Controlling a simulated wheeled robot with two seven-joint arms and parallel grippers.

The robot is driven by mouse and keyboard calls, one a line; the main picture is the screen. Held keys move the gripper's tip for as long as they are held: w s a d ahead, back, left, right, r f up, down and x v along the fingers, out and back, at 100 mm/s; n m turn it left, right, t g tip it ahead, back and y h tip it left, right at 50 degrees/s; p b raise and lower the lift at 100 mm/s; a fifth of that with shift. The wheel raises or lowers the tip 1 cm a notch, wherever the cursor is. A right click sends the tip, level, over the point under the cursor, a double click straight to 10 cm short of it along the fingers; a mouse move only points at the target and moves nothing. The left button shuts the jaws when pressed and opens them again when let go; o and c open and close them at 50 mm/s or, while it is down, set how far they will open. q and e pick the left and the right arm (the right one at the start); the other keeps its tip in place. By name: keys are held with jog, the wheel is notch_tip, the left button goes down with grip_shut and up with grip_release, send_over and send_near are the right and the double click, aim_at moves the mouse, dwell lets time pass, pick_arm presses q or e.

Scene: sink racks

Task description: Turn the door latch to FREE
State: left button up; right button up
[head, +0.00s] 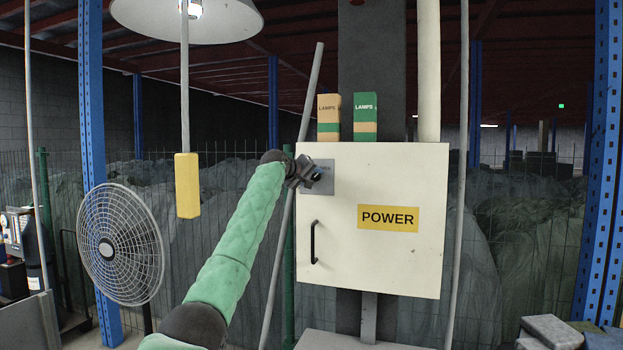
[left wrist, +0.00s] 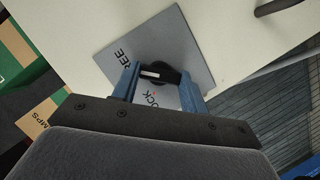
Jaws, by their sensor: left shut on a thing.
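The latch plate (head: 326,183) is a grey square at the upper left of the white door marked POWER (head: 380,262). My left gripper (head: 312,176) is at the plate, its arm coming up from below. In the left wrist view, the plate (left wrist: 178,45) carries the word FREE and a partly covered word ending in "OCK". My left gripper (left wrist: 168,82) is shut on the black latch knob (left wrist: 158,72), a finger on each side. The knob has a white mark. Part of the knob and plate is hidden by the gripper. My right gripper is out of view.
A black handle (head: 313,243) is below the latch on the door. Two lamp boxes, tan (head: 328,118) and green (head: 365,117), stand on the cabinet. A slanted grey pole is behind my arm. A fan (head: 120,244) and a hanging yellow block (head: 187,186) are at left.

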pick_arm(q)
jog(key=shift+f, duration=0.15)
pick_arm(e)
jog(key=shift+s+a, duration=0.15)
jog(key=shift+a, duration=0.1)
pick_arm(q)
jog(key=o, duration=1)
jog(key=shift+d, duration=0.1)
jog(key=shift+w, duration=0.1)
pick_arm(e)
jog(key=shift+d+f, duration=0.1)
pick_arm(q)
jog(key=shift+s+a, duration=0.2)
jog(key=shift+s, duration=0.1)
jog(key=b+v, duration=0.4)
jog(key=v, duration=0.3)
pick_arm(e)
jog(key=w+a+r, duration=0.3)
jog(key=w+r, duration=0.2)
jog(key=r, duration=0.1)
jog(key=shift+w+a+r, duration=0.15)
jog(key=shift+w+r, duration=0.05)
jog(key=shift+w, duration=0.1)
pick_arm(q)
jog(key=shift+m, duration=0.3)
